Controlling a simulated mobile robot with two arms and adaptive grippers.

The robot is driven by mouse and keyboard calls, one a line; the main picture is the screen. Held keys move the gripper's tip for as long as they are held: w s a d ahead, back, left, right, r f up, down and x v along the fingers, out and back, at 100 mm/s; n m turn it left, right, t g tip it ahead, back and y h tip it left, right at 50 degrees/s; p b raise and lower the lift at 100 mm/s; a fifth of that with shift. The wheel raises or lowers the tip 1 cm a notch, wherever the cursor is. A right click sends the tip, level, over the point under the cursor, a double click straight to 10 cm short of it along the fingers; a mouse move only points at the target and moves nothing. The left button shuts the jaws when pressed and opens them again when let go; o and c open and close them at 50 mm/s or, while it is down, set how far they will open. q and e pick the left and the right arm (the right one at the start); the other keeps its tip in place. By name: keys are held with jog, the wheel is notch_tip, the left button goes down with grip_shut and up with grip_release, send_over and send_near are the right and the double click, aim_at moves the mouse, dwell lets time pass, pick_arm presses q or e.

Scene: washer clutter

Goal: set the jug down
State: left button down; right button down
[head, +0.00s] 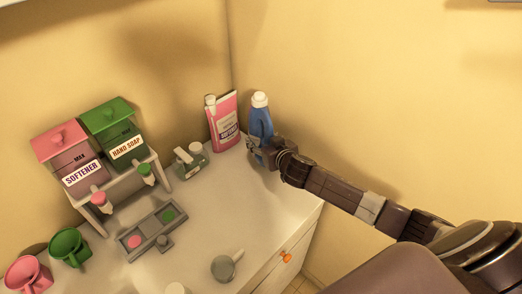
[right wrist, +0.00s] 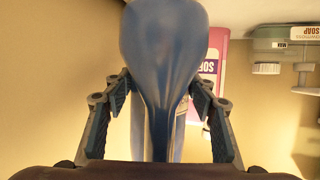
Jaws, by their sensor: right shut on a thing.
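The jug (head: 261,118) is a blue bottle with a white cap (head: 260,99), upright at the back right corner of the counter. My right gripper (head: 258,150) is shut on its lower part, reaching in from the right. In the right wrist view the jug (right wrist: 164,50) fills the middle, with a finger of the gripper (right wrist: 160,95) on each side. The jug's base is hidden, so I cannot tell whether it touches the counter. My left gripper is not in view.
A pink carton (head: 223,122) stands close left of the jug. Left of it are a small green-grey bottle (head: 189,161), a rack with softener (head: 70,160) and hand soap (head: 117,130) dispensers, and a grey tray (head: 152,228). The counter (head: 232,205) is clear at centre right.

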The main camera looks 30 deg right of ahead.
jog(key=shift+w+f, duration=0.1)
jog(key=shift+f, duration=2.55)
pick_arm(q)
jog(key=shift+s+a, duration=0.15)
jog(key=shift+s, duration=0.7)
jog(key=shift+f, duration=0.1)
pick_arm(e)
jog(key=c, duration=1.2)
grip_release()
jog(key=shift+f, duration=0.25)
jog(key=o, duration=0.3)
jog(key=shift+s, duration=0.2)
jog(key=shift+o, duration=0.2)
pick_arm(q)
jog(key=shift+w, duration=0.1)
pick_arm(e)
jog(key=shift+r, duration=0.1)
